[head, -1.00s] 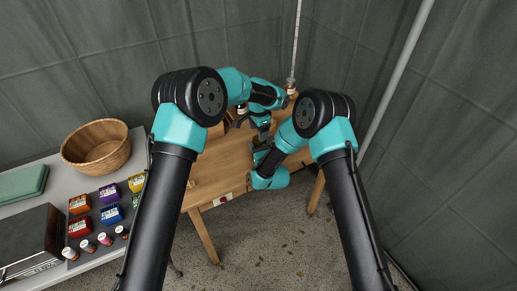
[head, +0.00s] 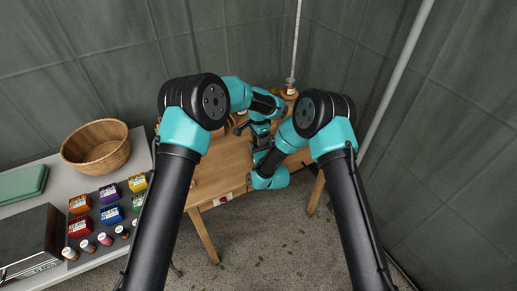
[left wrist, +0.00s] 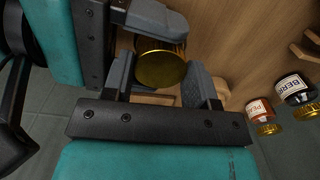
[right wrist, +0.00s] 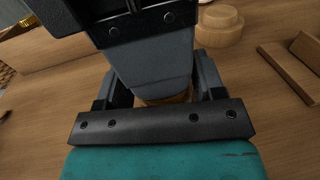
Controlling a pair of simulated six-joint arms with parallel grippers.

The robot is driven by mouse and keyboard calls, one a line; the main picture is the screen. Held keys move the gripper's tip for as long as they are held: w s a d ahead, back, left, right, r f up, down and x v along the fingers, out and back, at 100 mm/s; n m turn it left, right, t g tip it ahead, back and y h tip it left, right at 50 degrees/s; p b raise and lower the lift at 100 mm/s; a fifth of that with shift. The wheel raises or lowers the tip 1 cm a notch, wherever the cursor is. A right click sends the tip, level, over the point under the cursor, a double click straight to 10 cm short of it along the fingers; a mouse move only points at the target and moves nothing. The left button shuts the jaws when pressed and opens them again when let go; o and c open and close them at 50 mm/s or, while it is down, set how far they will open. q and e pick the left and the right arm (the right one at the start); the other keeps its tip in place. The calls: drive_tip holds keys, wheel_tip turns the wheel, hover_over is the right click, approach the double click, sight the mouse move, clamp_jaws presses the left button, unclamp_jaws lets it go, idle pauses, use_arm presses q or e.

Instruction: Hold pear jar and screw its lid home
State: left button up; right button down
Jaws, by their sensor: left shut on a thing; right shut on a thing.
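A gold lid (left wrist: 160,68) shows between the fingers of my left gripper (left wrist: 165,58) in the left wrist view, and that gripper is shut on it. My right gripper (right wrist: 160,82) is shut around an amber-brown jar body (right wrist: 168,98), mostly hidden behind dark gripper parts. I take this to be the pear jar; its label is hidden. Both grippers are close together over the wooden table (head: 232,170). How far the lid is seated on the jar cannot be told.
A round wooden piece (right wrist: 219,25) and a wooden block (right wrist: 288,70) are nearby. A basket (head: 96,148) sits on the side table.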

use_arm(q)
drive_tip(key=shift+c, duration=1.4)
drive_tip(key=shift+m, duration=1.6)
drive_tip(key=o, duration=1)
drive_tip(key=shift+r, duration=2.3)
drive_tip(key=shift+c, duration=0.4)
